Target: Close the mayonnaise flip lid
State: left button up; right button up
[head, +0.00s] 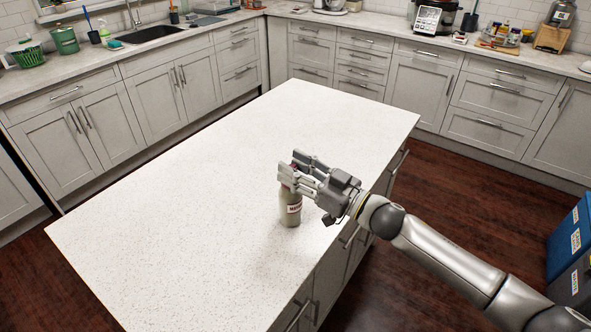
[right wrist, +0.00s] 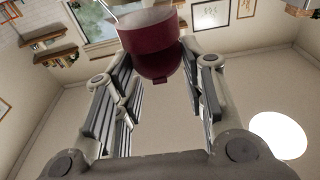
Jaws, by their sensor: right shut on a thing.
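The mayonnaise bottle (head: 291,211) stands upright on the white island top, a pale bottle with a label. My right gripper (head: 293,175) is at its top, coming from the right, with its fingers around the dark red lid. In the right wrist view the dark red lid (right wrist: 152,40) shows large at the top of the picture, between the fingertips of my right gripper (right wrist: 155,62). The gripper is shut on it. The fingers hide much of the lid in the head view, and I cannot tell how far it is flipped. My left gripper is not in view.
The island top (head: 220,150) is bare around the bottle, with wide free room to the left and back. The bottle is near the island's right edge. Counters with a sink (head: 152,34) and kitchen items line the walls.

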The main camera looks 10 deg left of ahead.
jog(key=o, duration=1)
jog(key=shift+d, duration=0.1)
jog(key=v, duration=1.2)
